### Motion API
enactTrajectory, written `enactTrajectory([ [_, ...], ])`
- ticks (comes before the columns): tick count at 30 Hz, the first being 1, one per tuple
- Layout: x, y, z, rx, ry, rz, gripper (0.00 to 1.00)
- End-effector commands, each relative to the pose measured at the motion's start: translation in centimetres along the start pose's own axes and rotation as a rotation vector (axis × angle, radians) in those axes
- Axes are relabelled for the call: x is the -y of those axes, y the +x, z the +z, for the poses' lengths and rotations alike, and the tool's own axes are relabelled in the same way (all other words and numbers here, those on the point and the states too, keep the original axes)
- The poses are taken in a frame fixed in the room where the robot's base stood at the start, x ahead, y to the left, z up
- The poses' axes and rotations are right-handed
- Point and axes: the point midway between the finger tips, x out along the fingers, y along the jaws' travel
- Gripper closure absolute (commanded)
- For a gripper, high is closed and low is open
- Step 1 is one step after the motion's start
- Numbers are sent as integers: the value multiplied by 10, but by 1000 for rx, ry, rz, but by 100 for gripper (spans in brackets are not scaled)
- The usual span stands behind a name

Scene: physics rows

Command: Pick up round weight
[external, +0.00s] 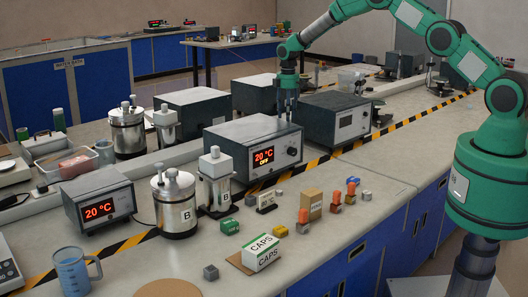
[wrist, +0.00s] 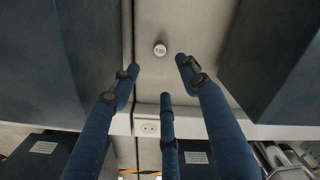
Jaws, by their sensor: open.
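A small round weight (wrist: 160,49), with a pale marked top and dark rim, stands on the light counter in the wrist view, between two dark boxes. My gripper (wrist: 160,75) shows there with three dark blue fingers spread apart and nothing between them. The weight appears just beyond the fingertips, apart from them. In the external view my gripper (external: 287,108) points down among the grey instrument boxes, with its tips close to the front box. I cannot make out the weight in that view; boxes hide the counter there.
A grey box with a 20 °C display (external: 252,148) stands in front of my gripper, and another grey box (external: 336,119) to its right. Dark box walls flank the gap in the wrist view. A white socket strip (wrist: 150,128) crosses near the fingers.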

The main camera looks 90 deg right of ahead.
Motion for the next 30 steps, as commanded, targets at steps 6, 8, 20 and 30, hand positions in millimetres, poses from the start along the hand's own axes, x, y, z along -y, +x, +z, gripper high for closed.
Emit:
enactTrajectory([
  [6,1,31,1,2,0,-2,55],
  [8,1,41,0,2,0,-2,55],
  [20,0,77,0,1,0,0,55],
  [30,0,78,0,1,0,-1,55],
])
